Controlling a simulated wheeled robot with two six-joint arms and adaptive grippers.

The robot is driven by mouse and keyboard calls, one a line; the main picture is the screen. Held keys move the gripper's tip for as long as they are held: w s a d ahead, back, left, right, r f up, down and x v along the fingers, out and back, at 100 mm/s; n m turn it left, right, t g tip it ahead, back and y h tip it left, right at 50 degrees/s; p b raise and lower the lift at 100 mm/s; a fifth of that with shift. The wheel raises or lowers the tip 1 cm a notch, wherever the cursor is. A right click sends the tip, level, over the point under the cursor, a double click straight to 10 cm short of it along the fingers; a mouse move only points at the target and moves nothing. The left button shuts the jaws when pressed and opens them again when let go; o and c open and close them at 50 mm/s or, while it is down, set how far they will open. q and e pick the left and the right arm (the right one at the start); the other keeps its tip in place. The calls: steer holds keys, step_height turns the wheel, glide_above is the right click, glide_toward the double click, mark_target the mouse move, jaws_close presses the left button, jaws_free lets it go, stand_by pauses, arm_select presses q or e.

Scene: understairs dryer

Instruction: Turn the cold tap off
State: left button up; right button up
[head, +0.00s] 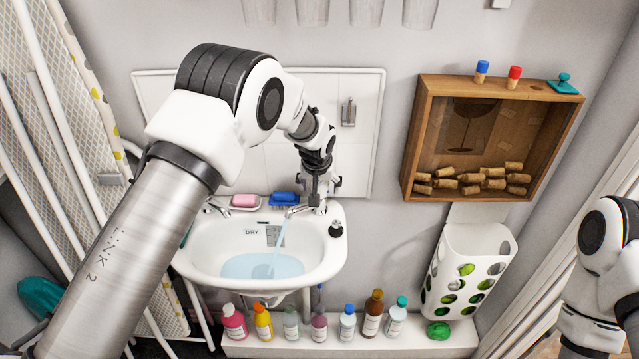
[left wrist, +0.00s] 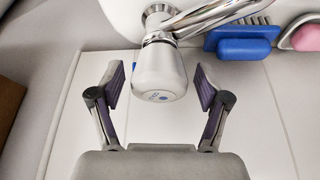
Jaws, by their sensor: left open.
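The cold tap (head: 296,210) is the chrome tap at the right of the white sink (head: 335,252). A stream of water (head: 279,238) runs from it into the basin, where pale blue water lies. In the left wrist view its rounded knob (left wrist: 158,78) has a small blue mark on its end. My left gripper (left wrist: 160,86) is open, with one finger on each side of the knob and a gap visible on both sides. In the head view my left gripper (head: 318,192) is over the tap, partly hiding it. My right gripper is out of view; only part of that arm shows.
A second tap (head: 216,207) is at the sink's left. A pink soap (head: 245,201) and a blue brush (head: 284,198) lie on the rear ledge. A dark plug (head: 336,229) sits on the right rim. Several bottles (head: 347,323) stand below; a cork box (head: 412,150) hangs right.

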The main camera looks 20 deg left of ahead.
arm_select(q)
steer(key=shift+s+d+r, duration=0.1)
steer(key=shift+s+r, duration=0.15)
steer(key=c, duration=1.2)
steer(key=shift+o, duration=0.2)
